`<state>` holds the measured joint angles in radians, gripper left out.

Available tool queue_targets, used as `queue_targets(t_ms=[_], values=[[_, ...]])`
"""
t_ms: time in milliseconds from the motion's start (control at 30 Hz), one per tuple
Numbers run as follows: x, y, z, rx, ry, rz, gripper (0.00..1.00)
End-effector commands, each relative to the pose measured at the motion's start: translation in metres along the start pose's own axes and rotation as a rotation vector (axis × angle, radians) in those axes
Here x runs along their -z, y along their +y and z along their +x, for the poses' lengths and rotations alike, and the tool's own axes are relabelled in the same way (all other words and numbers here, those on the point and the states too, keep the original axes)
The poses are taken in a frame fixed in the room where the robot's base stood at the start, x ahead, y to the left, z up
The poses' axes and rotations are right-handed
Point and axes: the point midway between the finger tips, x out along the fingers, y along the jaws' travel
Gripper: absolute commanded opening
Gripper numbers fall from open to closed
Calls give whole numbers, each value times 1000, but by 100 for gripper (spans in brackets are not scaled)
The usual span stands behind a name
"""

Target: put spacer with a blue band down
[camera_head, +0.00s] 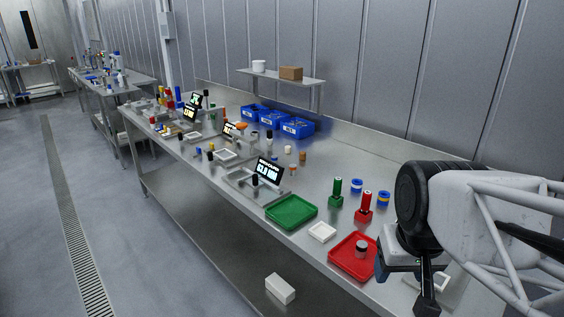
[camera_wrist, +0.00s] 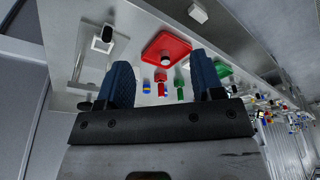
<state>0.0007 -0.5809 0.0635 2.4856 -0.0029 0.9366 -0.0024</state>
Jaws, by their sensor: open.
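My gripper (camera_head: 408,284) is open at the right end of the bench. Its two blue-padded fingers stand apart with nothing held between them in the wrist view (camera_wrist: 163,78). A blue and white banded cylinder (camera_head: 357,186) stands on the bench behind the red stand. A blue and yellow banded cylinder (camera_head: 384,198) stands to its right; a blue and yellow piece also shows in the wrist view (camera_wrist: 146,88). I cannot tell for certain which is the spacer.
A red block stand (camera_head: 364,213) and a green stand (camera_head: 336,200) rise near the banded cylinders. A green tray (camera_head: 291,213) and a small white tray (camera_head: 322,232) lie left of the red tray. A white tray (camera_wrist: 122,46) with a dark piece lies beyond my fingers.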

Motion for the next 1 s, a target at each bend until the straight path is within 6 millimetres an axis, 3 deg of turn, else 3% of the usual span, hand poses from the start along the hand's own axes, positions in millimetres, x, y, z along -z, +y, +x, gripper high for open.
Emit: queue_targets(t_ms=[500, 1000], values=[[126, -16, -17, 30, 16, -81, 61], [250, -38, -12, 59, 34, -161, 61]])
